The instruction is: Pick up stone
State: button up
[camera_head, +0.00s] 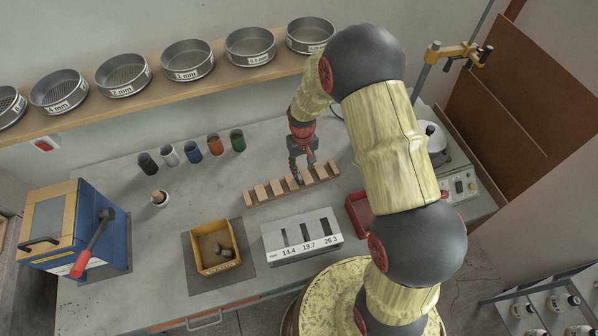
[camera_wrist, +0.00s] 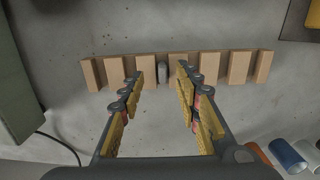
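A small grey, rounded piece that looks like the stone (camera_wrist: 162,73) sits in the wooden toothed rack (camera_wrist: 205,68), between two of its upright blocks. In the wrist view it shows in the gap between my fingers, beyond the tips. My gripper (camera_wrist: 160,78) is open, with nothing between its fingers. In the head view my gripper (camera_head: 302,168) points down over the middle of the rack (camera_head: 262,193). There the stone is hidden or too small to tell from the fingers.
A yellow box (camera_head: 224,266) holds dark grey pieces. A grey slotted gauge block (camera_head: 292,253) stands in front of the rack. Several coloured cups (camera_head: 214,145) stand behind left, and a red tray (camera_head: 357,207) is at the right. Bare bench lies left of the rack.

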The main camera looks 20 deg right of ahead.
aim_at(300, 178)
jog(key=shift+w+a, duration=0.1)
jog(key=shift+w, duration=0.15)
jog(key=shift+a+f, duration=0.2)
jog(key=shift+f, duration=0.1)
notch_tip(300, 178, down, 2)
jog(key=shift+w+d+f, duration=0.1)
jog(key=shift+d+f, duration=0.05)
jog(key=shift+f, duration=0.35)
notch_tip(300, 178, down, 4)
jog(key=shift+w+r, duration=0.1)
jog(key=shift+c, duration=1.1)
grip_shut()
